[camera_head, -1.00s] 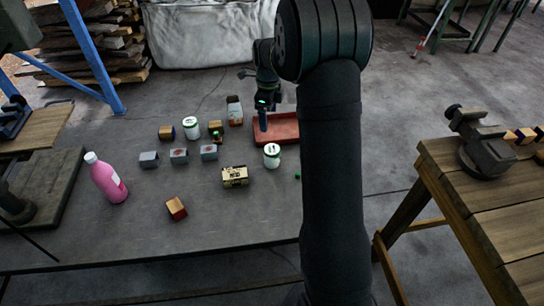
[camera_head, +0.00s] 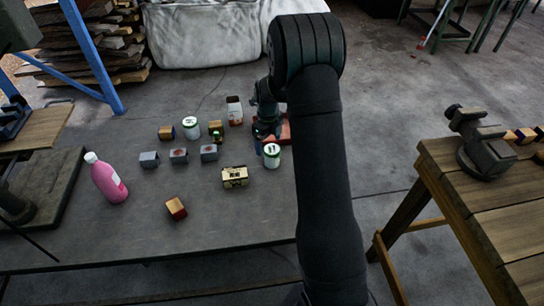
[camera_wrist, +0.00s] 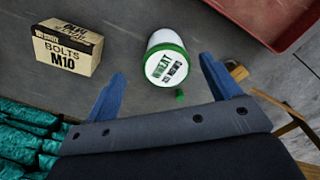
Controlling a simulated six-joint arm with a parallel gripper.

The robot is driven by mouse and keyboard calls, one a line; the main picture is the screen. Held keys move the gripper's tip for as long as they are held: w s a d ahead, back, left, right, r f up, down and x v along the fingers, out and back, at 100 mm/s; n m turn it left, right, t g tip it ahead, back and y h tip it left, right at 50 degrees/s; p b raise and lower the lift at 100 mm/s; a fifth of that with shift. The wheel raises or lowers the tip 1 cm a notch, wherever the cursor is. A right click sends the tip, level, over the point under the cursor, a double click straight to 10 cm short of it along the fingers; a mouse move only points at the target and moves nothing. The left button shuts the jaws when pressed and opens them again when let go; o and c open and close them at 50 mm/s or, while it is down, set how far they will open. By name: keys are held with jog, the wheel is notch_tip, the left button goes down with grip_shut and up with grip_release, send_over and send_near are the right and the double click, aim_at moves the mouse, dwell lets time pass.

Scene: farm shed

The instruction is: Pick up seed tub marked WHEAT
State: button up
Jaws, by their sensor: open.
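The seed tub marked WHEAT (camera_wrist: 167,62) is white with green bands, and its label reads WHEAT in the wrist view. It stands on the grey table, and in the head view the tub (camera_head: 271,156) is just left of my arm. My gripper (camera_wrist: 160,92) is open and empty, with its blue fingers to either side of and short of the tub. In the head view my gripper (camera_head: 262,146) is partly hidden by my own arm, close behind and left of the tub. Another white and green tub (camera_head: 191,128) stands farther left; its label is too small to read.
A box marked BOLTS M10 (camera_wrist: 68,45) stands left of the tub. A red tray (camera_wrist: 270,20) lies to its right, and a small green item (camera_wrist: 180,96) lies near it. Several small blocks and a pink bottle (camera_head: 106,178) stand farther left.

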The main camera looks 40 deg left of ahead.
aim_at(272, 149)
jog(key=f, duration=0.3)
jog(key=d+f, duration=0.1)
jog(key=f, duration=0.1)
jog(key=shift+w, duration=0.3)
jog(key=shift+f, duration=0.55)
jog(key=shift+c, duration=0.4)
jog(key=c, duration=1.1)
